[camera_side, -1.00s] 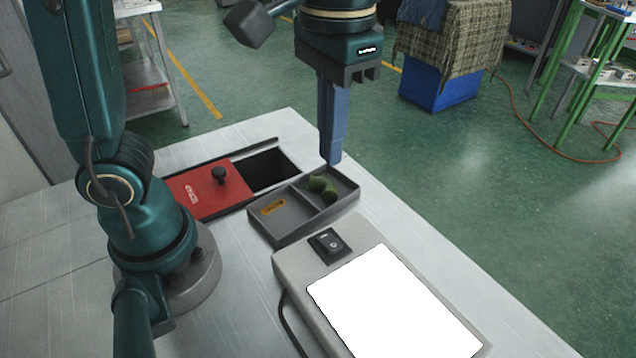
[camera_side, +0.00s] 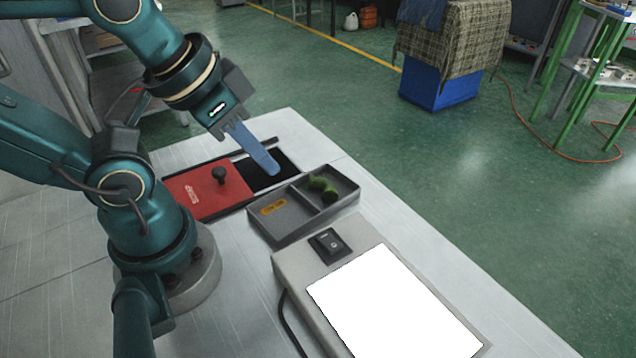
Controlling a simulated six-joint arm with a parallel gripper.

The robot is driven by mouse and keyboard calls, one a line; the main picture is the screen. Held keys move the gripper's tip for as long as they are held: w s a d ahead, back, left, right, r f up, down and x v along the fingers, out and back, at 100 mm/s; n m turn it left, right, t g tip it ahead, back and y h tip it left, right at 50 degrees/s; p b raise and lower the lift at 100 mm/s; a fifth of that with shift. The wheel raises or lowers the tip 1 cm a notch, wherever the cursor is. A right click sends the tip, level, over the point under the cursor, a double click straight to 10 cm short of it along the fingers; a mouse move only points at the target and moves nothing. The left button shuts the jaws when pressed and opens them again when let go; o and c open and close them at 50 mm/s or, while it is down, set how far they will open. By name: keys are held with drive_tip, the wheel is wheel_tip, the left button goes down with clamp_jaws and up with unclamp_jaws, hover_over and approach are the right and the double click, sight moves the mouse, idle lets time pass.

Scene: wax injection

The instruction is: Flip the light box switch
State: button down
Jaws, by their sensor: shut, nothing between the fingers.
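The light box (camera_side: 292,263) lies at the front of the table, and its panel (camera_side: 390,305) glows bright white. Its black switch (camera_side: 330,244) sits on the back left part of the housing; which way the rocker is tipped is too small to tell. My gripper (camera_side: 274,171) is shut and empty, with its blue fingers tilted down and to the right. The fingertips show over the dark opening behind the grey tray, apart from the switch, up and to its left in the picture. Nothing covers the switch.
A grey two-part tray (camera_side: 285,229) with green pieces (camera_side: 323,188) and a yellow label stands between my gripper and the light box. A red sliding lid (camera_side: 207,192) with a black knob lies beside the dark opening (camera_side: 284,162). A black cable runs along the light box's left side.

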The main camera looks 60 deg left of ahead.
wheel_tip(320, 180, up, 4)
drive_tip(key=w+d+g+h, duration=0.1)
drive_tip(key=d+g, duration=0.1)
drive_tip(key=g+h, duration=0.1)
drive_tip(key=g, duration=0.2)
approach(334, 244)
drive_tip(key=f, duration=0.4)
drive_tip(key=d+f, duration=0.1)
drive_tip(key=f, duration=0.1)
drive_tip(key=shift+w+f, duration=0.15)
drive_tip(key=shift+f, duration=0.25)
